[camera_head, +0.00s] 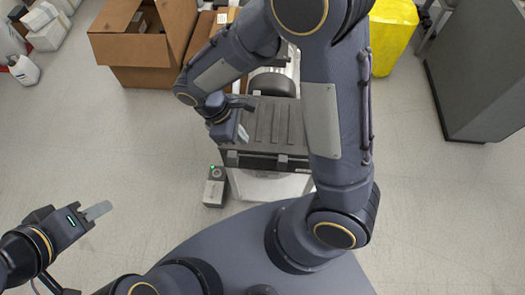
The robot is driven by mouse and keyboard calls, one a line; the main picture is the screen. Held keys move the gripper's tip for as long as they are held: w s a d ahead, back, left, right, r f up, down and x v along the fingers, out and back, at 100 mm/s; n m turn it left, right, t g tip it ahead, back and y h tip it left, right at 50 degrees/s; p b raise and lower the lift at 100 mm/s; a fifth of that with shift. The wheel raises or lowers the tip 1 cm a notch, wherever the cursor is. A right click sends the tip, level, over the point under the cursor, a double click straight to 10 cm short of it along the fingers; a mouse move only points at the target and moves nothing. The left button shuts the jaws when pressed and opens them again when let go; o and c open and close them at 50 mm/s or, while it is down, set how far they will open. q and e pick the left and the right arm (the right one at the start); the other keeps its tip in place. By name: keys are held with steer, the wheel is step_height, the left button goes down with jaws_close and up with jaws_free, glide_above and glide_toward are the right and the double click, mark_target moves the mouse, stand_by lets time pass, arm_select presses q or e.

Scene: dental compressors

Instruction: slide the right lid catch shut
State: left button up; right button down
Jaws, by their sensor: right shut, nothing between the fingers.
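The compressor's dark ribbed lid (272,122) is down on its case in the middle of the view. Two small grey catches sit along its front edge: the left catch (232,158) and the right catch (282,161). Whether the right catch is slid shut is too small to tell. My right gripper (241,134) is shut and empty over the left part of the lid, apart from the right catch. My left gripper (98,211) is over bare floor at the lower left, far from the compressor. Its fingers overlap in this view, so their opening is unclear.
A small grey box with a green light (214,188) stands on the floor left of the compressor. Cardboard boxes (140,45) stand at the back left. A yellow bin (393,35) and a grey cabinet (478,75) are at the right.

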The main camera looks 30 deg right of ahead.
mark_target(282, 162)
stand_by(0.3)
steer(key=x, duration=0.9)
steer(key=shift+s+d+f, duration=0.1)
steer(key=shift+f, duration=0.3)
steer(key=d, duration=0.1)
steer(key=s+d, duration=0.1)
steer(key=shift+s+d+p, duration=0.3)
steer(key=shift+d+p, duration=0.05)
steer(key=shift+d, duration=0.05)
steer(key=shift+s+d+f, duration=0.1)
steer(key=shift+s+d, duration=0.1)
steer(key=shift+d, duration=0.15)
steer(key=s+d, duration=0.1)
steer(key=d+b, duration=0.1)
steer(key=d, duration=0.1)
steer(key=s+d, duration=0.1)
steer(key=shift+s+d+b, duration=0.2)
steer(key=shift+s+b, duration=0.1)
steer(key=shift+s, duration=0.1)
